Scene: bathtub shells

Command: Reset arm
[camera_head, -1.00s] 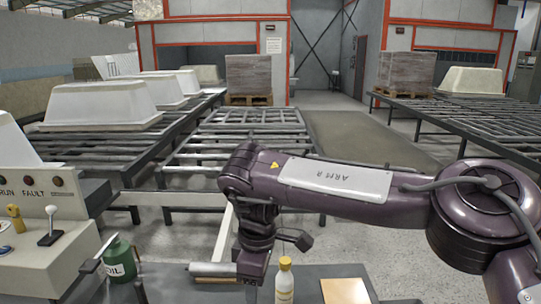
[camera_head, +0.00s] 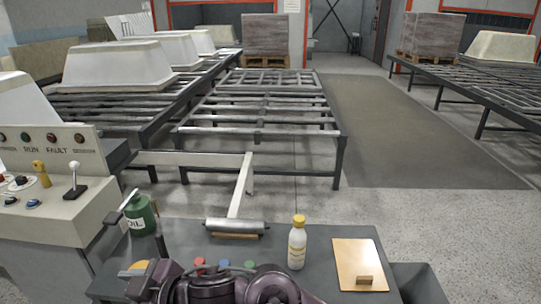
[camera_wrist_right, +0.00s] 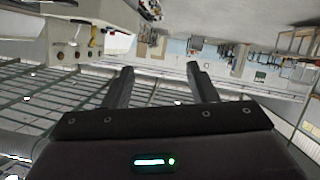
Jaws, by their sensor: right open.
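My right arm (camera_head: 225,285) is folded low at the bottom edge of the head view, in front of the near side of the grey bench. Its gripper is not distinguishable there. In the right wrist view my right gripper (camera_wrist_right: 160,84) has its two dark fingers spread apart with nothing between them. That view looks out over the hall tilted, with roller conveyors and the control panel behind the fingers. My left gripper is in neither view.
The grey bench (camera_head: 340,228) holds a green oil can (camera_head: 141,213), a roller (camera_head: 236,227), a white bottle with yellow cap (camera_head: 297,245) and a tan plate (camera_head: 360,264). A control panel (camera_head: 50,205) stands left. Bathtub shells (camera_head: 115,65) sit on the left conveyor. Floor at right is clear.

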